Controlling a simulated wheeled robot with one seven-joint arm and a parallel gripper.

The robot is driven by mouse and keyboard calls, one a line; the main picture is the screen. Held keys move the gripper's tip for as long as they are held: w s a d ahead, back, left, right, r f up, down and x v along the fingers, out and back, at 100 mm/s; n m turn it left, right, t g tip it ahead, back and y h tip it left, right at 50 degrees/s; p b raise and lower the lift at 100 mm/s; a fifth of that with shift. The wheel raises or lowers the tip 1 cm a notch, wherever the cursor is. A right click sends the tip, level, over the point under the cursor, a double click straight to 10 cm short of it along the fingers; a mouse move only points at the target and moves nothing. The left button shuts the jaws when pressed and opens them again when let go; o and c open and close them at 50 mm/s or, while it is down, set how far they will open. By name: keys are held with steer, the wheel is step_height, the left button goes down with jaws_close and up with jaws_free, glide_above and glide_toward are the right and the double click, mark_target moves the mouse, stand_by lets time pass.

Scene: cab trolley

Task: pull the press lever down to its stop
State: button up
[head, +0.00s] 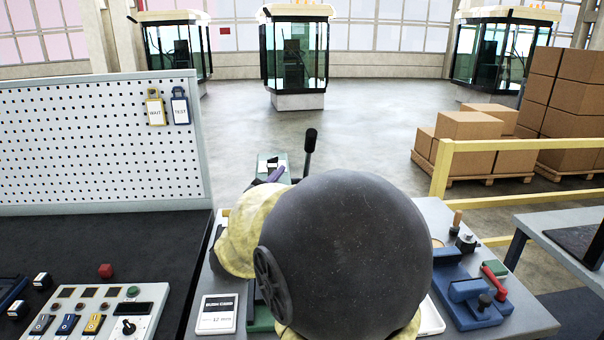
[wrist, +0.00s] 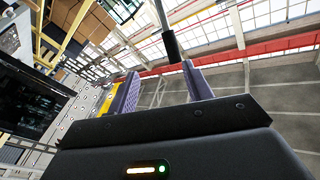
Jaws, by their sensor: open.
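The press lever (head: 309,151) has a black grip and stands upright, beside the green press head (head: 271,166), in the middle of the head view. My gripper (wrist: 158,84) is open, with purple ribbed fingers and nothing between them. In the wrist view, the lever's dark grip (wrist: 171,44) shows past the fingertips, nearer the right finger; I cannot tell if they touch. In the head view, one fingertip of my gripper (head: 277,174) shows just left of the lever. My dark round arm link hides the lever's base and most of the press.
A blue vise-like fixture (head: 474,300) with a red handle stands on the bench at right. A white card display (head: 217,314) is at left. A pegboard (head: 95,140) and button panel (head: 105,315) stand further left. Yellow railing (head: 440,170) and boxes (head: 470,130) are beyond.

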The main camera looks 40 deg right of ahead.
steer(key=v, duration=0.4)
stand_by(0.5)
steer(key=w+a+f+n+t+y+p, duration=0.2)
steer(key=w+a+f+n+y+p, duration=0.3)
steer(key=a+f+n+y, duration=0.8)
steer(key=s+a+f+n+g+y+p, duration=0.1)
steer(key=s+a+f+n+g+y, duration=0.1)
steer(key=s, duration=0.4)
steer(key=s+a+f+n+g+y+p, duration=0.1)
steer(key=s+a+f+g+y, duration=0.1)
steer(key=s+f+g, duration=0.3)
steer(key=shift+s+a+f+n+g, duration=0.2)
steer(key=shift+s+n+g, duration=0.2)
steer(key=shift+s+g, duration=0.75)
